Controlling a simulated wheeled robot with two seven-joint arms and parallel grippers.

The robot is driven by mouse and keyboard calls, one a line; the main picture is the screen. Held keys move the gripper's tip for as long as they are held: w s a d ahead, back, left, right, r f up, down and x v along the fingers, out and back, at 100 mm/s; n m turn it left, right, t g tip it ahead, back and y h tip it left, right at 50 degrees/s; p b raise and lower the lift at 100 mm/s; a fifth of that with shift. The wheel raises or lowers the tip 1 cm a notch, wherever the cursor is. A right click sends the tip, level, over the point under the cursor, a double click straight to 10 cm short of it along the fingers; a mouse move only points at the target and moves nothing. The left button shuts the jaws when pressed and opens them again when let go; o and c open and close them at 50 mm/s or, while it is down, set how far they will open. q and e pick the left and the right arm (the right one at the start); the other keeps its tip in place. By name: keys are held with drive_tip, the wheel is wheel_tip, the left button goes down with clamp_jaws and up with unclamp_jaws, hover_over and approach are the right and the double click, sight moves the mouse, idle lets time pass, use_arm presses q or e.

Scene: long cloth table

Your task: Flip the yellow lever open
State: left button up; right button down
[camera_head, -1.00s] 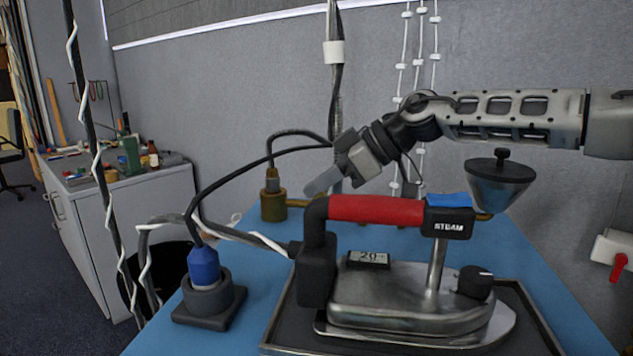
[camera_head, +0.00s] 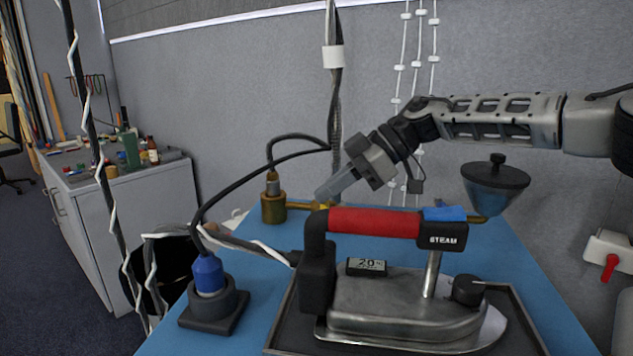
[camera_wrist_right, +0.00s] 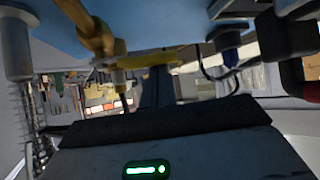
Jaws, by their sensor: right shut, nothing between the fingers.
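The yellow lever (camera_head: 322,206) sticks out to the right from a brass valve (camera_head: 273,207) on the far part of the blue table, behind the iron. In the right wrist view the lever (camera_wrist_right: 150,58) crosses the upper middle, by the brass fitting (camera_wrist_right: 98,40). My right gripper (camera_head: 321,194) is shut and empty. Its fingertips point down-left, just above the lever in the head view; I cannot tell whether they touch it. In the wrist view its dark fingers (camera_wrist_right: 156,85) reach up to the lever. My left gripper is not in view.
A steam iron (camera_head: 400,310) with a red handle (camera_head: 375,221) stands on a dark tray in front of the valve. A blue plug (camera_head: 208,273) sits in a dark base at left. Cables arch over the left side. A metal funnel (camera_head: 495,185) is right of the gripper.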

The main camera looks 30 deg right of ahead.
use_arm(q)
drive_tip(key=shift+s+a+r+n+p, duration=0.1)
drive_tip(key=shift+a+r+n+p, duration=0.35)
drive_tip(key=shift+p, duration=0.6)
use_arm(e)
drive_tip(key=d+n+g, duration=0.2)
drive_tip(key=d, duration=0.4)
drive_tip(key=shift+n+y, duration=0.4)
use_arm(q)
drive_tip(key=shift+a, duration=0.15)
use_arm(e)
drive_tip(key=shift+w+a, duration=0.1)
drive_tip(key=shift+w, duration=0.05)
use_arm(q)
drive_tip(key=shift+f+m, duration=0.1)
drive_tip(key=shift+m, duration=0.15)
use_arm(e)
drive_tip(key=shift+w+a, duration=0.45)
drive_tip(key=shift+a, duration=0.05)
